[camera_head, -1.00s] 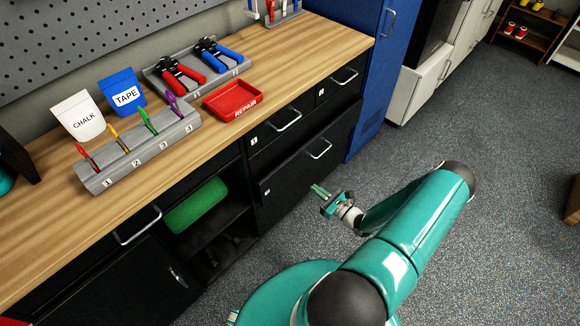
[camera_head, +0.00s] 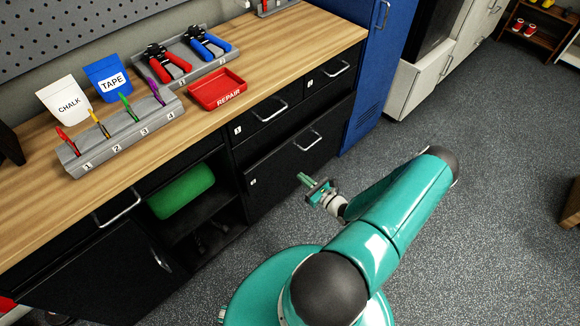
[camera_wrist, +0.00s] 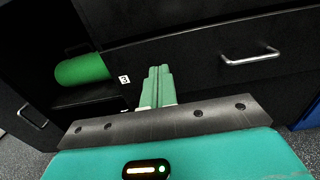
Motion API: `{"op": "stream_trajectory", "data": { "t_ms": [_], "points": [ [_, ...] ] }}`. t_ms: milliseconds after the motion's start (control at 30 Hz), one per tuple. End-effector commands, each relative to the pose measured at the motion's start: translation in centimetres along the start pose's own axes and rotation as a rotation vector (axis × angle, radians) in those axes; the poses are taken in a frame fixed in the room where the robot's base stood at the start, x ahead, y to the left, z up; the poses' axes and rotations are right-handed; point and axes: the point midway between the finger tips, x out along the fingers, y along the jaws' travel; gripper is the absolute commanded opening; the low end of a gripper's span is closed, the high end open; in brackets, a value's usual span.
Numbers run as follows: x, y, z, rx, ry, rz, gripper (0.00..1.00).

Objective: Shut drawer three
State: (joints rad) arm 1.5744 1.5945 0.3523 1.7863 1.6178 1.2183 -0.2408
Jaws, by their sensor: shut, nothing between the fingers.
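The lower wide black drawer (camera_head: 290,165) bears a small label, which looks like a 3 in the wrist view (camera_wrist: 124,79), and a metal bar handle (camera_wrist: 250,57). It sits under two smaller drawers, left of the blue locker. Its front looks flush or nearly so; I cannot tell whether a small gap remains. My gripper (camera_head: 306,180) is shut and empty, its green fingers pointing at this drawer's front, low and left of the handle. In the wrist view the fingertips (camera_wrist: 158,70) appear close before the front; contact cannot be told.
A green roll (camera_head: 180,190) lies in the open shelf left of the drawer. A blue locker (camera_head: 375,80) stands to the right.

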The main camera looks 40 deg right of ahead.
Motion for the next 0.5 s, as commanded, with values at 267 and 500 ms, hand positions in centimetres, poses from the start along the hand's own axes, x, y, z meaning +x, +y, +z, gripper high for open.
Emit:
{"op": "stream_trajectory", "data": {
  "t_ms": [267,500],
  "points": [
    [4.7,0.0,0.1,-0.001,-0.003,-0.001,0.00],
    [9.5,-0.1,0.1,-0.002,-0.002,0.000,0.00]
  ]
}}
